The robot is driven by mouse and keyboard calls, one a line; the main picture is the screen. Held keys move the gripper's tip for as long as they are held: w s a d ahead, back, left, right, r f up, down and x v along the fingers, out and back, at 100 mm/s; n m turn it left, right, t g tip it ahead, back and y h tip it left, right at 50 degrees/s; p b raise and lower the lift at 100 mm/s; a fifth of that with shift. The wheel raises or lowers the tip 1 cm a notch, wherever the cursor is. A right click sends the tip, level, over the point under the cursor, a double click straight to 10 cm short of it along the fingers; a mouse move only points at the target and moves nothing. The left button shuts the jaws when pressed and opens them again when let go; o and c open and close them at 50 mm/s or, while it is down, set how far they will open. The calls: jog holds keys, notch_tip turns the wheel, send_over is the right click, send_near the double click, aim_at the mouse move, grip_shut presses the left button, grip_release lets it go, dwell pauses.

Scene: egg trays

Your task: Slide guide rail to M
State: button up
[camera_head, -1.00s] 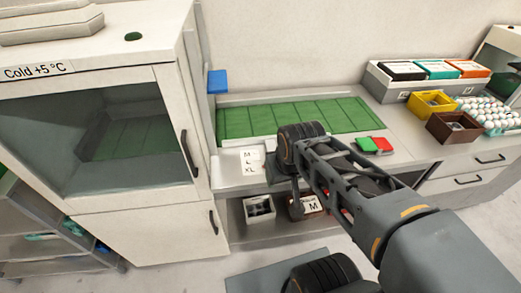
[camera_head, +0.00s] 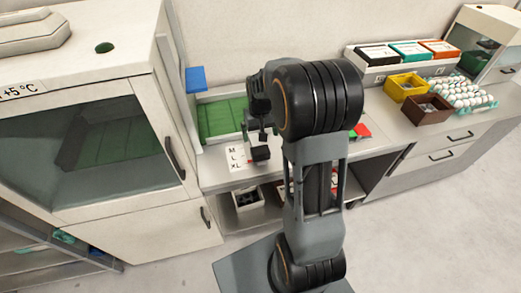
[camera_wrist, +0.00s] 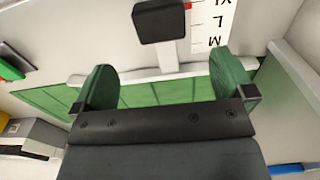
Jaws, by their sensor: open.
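The guide rail (camera_wrist: 140,74) is a white bar across the green belt (camera_wrist: 150,94) in the wrist view. A pale stem joins it to a black knob (camera_wrist: 158,20). A small red marker beside the knob is near the XL end of the white size label (camera_wrist: 212,22), which reads XL, L, M. In the head view the label (camera_head: 237,157) lies on the counter front, with the dark knob (camera_head: 260,153) at its right. My gripper (camera_wrist: 166,78) is open, its green fingers on either side of the stem's line, with no contact visible. My arm hides part of the belt.
A cold cabinet (camera_head: 90,140) stands close on the left, with a blue block (camera_head: 196,79) beside the belt. Red and green pads (camera_head: 361,130) lie right of my arm. Yellow (camera_head: 405,87) and brown (camera_head: 426,109) boxes and an egg tray (camera_head: 466,97) are farther right.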

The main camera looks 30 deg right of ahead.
aim_at(260, 150)
notch_tip(260, 150, down, 10)
jog(key=shift+r+p, duration=0.1)
jog(key=shift+p, duration=0.35)
jog(key=shift+c, duration=0.5)
